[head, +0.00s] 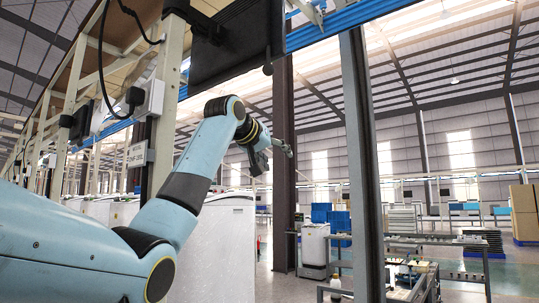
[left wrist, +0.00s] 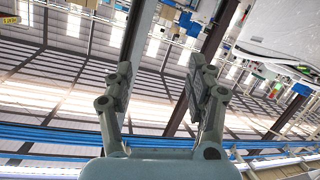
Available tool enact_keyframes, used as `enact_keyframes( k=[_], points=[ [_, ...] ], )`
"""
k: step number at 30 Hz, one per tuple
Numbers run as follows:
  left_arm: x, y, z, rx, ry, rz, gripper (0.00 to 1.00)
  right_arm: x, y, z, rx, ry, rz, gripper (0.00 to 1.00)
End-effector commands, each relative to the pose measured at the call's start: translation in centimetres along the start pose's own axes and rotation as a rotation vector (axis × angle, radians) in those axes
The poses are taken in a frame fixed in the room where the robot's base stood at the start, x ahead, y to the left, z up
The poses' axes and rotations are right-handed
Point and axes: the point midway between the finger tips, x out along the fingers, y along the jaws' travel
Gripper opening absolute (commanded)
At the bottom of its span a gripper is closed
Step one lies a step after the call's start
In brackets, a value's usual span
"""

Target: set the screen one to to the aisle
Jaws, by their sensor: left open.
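A dark flat screen (head: 237,42) hangs at the top of the head view, mounted beside a cream-coloured frame post. Its upper part is cut off by the picture edge. My left gripper (head: 276,160) is below and a little right of the screen, apart from it, at the end of my raised blue arm. In the left wrist view my left gripper (left wrist: 161,78) shows its two fingers spread wide with nothing between them. I cannot make out the screen in the left wrist view. My right gripper is in neither view.
A dark steel column (head: 282,220) stands behind my left gripper, and a grey post (head: 360,170) stands to its right. A white machine (head: 222,240) is below my arm. Open floor (head: 285,285) and several benches lie to the right.

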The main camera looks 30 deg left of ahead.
Motion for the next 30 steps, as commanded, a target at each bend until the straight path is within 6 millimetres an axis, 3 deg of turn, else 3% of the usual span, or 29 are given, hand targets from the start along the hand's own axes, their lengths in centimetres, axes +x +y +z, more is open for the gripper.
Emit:
enact_keyframes(
  k=[1, 4, 7, 11, 16, 24, 30],
  points=[
    [-3.8, 1.6, -5.6, -0.003, 0.06, 0.02, 0.56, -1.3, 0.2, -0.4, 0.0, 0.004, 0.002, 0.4],
    [-10.0, 3.5, -12.4, -0.01, 0.141, 0.051, 0.56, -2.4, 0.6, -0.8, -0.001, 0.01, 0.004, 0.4],
    [-14.9, 4.7, -16.4, -0.012, 0.197, 0.072, 0.56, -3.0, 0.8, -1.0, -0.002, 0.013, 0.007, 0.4],
    [-18.1, 5.4, -18.8, -0.013, 0.233, 0.085, 0.56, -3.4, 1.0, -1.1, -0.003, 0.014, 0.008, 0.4],
    [-17.1, 5.7, -19.5, -0.015, 0.236, 0.088, 0.56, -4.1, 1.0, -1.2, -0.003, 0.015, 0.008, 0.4],
    [-11.9, 6.2, -20.9, -0.015, 0.234, 0.088, 0.56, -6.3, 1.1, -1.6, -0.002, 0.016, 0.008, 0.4],
    [-9.1, 6.4, -21.5, -0.014, 0.237, 0.087, 0.56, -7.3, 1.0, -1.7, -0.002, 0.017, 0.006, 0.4]
  ],
)
